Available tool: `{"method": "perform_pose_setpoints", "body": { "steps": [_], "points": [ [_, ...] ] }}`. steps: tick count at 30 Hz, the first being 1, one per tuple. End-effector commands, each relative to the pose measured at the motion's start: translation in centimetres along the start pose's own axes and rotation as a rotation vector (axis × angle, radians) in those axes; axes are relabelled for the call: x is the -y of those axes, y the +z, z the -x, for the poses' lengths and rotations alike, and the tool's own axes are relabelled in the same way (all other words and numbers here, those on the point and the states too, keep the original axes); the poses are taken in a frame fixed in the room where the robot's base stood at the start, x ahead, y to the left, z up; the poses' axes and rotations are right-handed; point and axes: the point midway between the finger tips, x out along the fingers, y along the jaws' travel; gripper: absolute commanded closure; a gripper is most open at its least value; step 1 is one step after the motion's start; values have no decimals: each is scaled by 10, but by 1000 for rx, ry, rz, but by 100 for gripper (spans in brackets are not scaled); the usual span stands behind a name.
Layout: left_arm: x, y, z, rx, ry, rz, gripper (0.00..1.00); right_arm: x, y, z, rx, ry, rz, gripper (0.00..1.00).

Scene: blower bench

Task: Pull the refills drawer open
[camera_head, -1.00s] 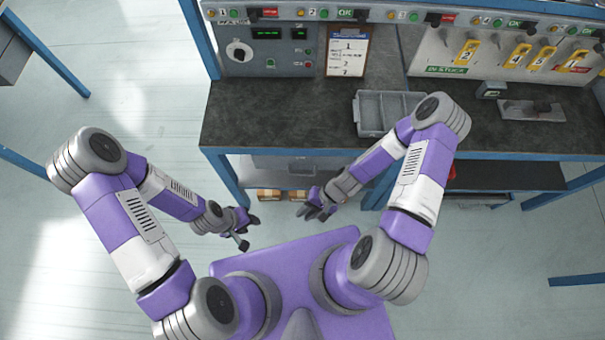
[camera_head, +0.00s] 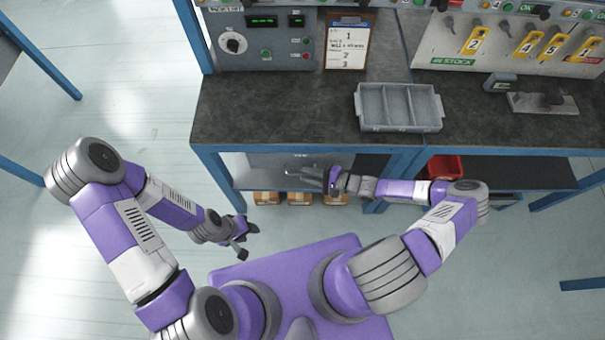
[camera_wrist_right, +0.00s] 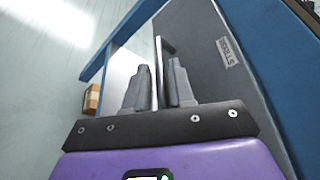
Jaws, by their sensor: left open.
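The refills drawer (camera_head: 268,163) is a grey front under the left part of the bench; its label (camera_wrist_right: 228,52) reads "REFILLS" in the right wrist view. Its bar handle (camera_wrist_right: 159,52) stands out from the front and runs between the fingers of my right gripper (camera_wrist_right: 158,88). These fingers are open on either side of the bar, with narrow gaps showing. In the head view my right gripper (camera_head: 312,176) is in front of the drawer and hides part of it. My left gripper (camera_head: 244,238) is open and empty, low on the left, away from the drawer.
The dark benchtop (camera_head: 270,110) carries an empty grey divided tray (camera_head: 398,108). Small cardboard boxes (camera_head: 266,198) sit on a low shelf below the drawer. A red bin (camera_head: 445,167) is under the bench to the right.

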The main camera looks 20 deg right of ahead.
Motion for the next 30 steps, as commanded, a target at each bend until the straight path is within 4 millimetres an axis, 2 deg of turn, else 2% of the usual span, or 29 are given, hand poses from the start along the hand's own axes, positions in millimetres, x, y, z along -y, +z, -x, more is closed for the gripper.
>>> {"method": "perform_pose_setpoints", "body": {
  "steps": [1,6,15,20,30],
  "points": [
    [1,0,-3,0,0,0,57,-1,0,-8,2,-1,-1,77],
    [2,0,-5,0,0,0,57,-1,0,-23,0,1,0,77],
    [2,0,-5,0,0,0,57,0,0,-26,-1,2,0,77],
    [2,0,-5,0,0,0,57,0,0,-25,-1,2,0,100],
    [2,0,-5,0,0,0,57,-1,1,-25,0,3,-1,100]
  ]
}}
